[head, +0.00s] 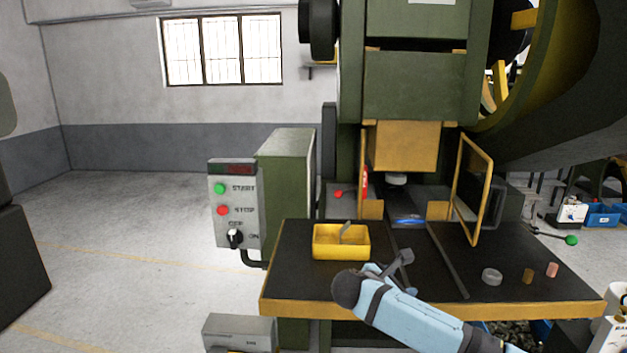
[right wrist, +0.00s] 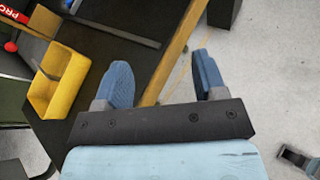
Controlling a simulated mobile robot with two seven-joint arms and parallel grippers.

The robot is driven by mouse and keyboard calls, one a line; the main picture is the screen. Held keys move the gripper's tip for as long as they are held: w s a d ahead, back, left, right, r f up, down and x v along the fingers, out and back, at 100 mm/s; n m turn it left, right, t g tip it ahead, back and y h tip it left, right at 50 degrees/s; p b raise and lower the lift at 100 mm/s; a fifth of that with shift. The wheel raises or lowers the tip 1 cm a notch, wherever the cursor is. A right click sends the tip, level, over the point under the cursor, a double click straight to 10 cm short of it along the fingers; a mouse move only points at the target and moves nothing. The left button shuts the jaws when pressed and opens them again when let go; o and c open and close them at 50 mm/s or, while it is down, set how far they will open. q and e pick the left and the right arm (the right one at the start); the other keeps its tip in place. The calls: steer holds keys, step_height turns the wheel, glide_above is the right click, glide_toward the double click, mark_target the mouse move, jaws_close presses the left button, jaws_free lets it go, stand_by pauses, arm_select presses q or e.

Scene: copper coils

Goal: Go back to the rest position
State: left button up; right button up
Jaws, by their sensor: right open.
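My right gripper (head: 389,264) is above the front part of the dark press table (head: 285,282), just right of and in front of the yellow bin (head: 322,252). Its light blue arm comes in from the lower right. In the right wrist view the gripper (right wrist: 162,68) is open, with two blue-grey fingers well apart and nothing between them. The yellow bin also shows there (right wrist: 40,98), left of the fingers and clear of them. In the head view a grey piece sticks up in the bin. I do not see my left gripper in the head view.
The green press (head: 420,85) stands behind the table, with a yellow guard frame (head: 486,190). A control box (head: 234,205) is at left. A grey ring (head: 491,277) and two small copper-coloured pieces (head: 528,276) lie at the table's right. The floor at left is open.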

steer(key=s+a+f+m+y, duration=0.1)
steer(key=s+a+f+y, duration=0.25)
steer(key=f, duration=0.45)
steer(key=s+a+f+m+y, duration=0.1)
steer(key=s+a+f+y, duration=0.25)
steer(key=f, duration=0.35)
steer(key=s+a+f+m+y, duration=0.3)
steer(key=s+f+m+y, duration=0.2)
steer(key=s+f, duration=0.6)
steer(key=s+d+m+t, duration=0.1)
steer(key=s+d+m, duration=0.2)
steer(key=s, duration=0.4)
steer(key=s+d+m+t+y, duration=0.1)
steer(key=s+d+m, duration=0.3)
steer(key=s, duration=0.3)
steer(key=s+d+m+t+y+p, duration=0.1)
steer(key=s+d+m, duration=0.2)
steer(key=s+m, duration=0.2)
steer(key=s, duration=0.2)
steer(key=shift+s+d+m, duration=0.15)
steer(key=shift+s+m, duration=0.15)
steer(key=shift+s, duration=0.1)
steer(key=shift+d, duration=0.1)
